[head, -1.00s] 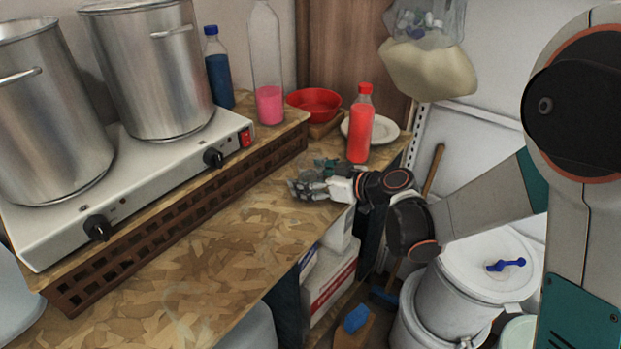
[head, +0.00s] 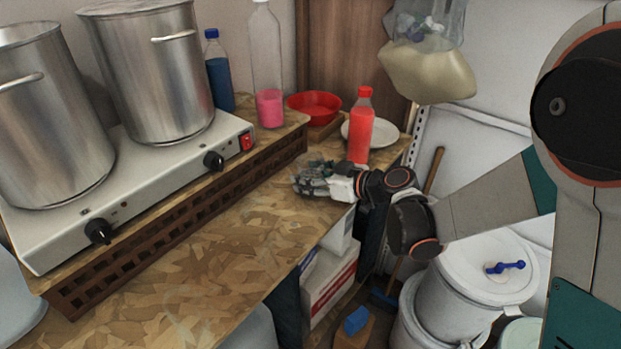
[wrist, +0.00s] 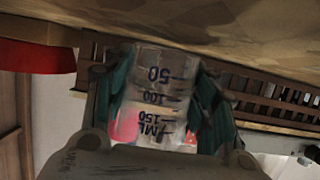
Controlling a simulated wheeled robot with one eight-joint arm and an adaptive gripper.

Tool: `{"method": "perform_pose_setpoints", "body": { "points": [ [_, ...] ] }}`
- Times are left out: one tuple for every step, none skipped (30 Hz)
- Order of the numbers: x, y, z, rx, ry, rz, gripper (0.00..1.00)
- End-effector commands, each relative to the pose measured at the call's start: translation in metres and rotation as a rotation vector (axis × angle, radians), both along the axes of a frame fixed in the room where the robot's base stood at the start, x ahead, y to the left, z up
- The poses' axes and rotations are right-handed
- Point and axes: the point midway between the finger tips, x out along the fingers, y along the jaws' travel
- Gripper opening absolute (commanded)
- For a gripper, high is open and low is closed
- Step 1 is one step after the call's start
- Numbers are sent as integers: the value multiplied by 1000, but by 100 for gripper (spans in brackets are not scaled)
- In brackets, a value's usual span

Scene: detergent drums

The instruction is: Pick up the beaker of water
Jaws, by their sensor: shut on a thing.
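The beaker (wrist: 158,92) is clear with dark volume marks and shows upside down in the wrist view. It sits between the two greenish fingers of my gripper (wrist: 165,105), which are shut on its sides. In the head view my gripper (head: 312,180) is over the wooden countertop (head: 230,240), left of and below the red bottle. The fingers mostly hide the beaker there, and its water level is not clear. I cannot tell for sure whether its base is clear of the counter.
The red bottle (head: 361,130) and a white plate (head: 384,133) stand close behind my gripper. A red bowl (head: 315,105), a pink-filled bottle (head: 268,95) and a blue bottle (head: 219,75) are farther back. The hotplate (head: 150,180) with two pots is left. The front counter is mostly clear.

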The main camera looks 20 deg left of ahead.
Motion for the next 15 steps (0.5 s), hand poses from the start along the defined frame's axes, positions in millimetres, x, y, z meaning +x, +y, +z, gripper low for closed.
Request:
{"method": "perform_pose_setpoints", "body": {
  "points": [
    [0,0,6,0,0,0,26],
    [-1,0,8,0,0,0,26],
    [0,0,12,0,0,0,26],
    [0,0,15,0,0,0,26],
    [0,0,18,0,0,0,26],
    [0,0,23,0,0,0,26],
    [0,0,26,0,0,0,26],
    [0,0,30,0,0,0,26],
    [0,0,35,0,0,0,26],
    [0,0,38,0,0,0,26],
    [0,0,42,0,0,0,26],
    [0,0,47,0,0,0,26],
    [-1,0,51,0,0,0,26],
    [0,0,55,0,0,0,26],
    [0,0,60,0,0,0,26]
  ]
}}
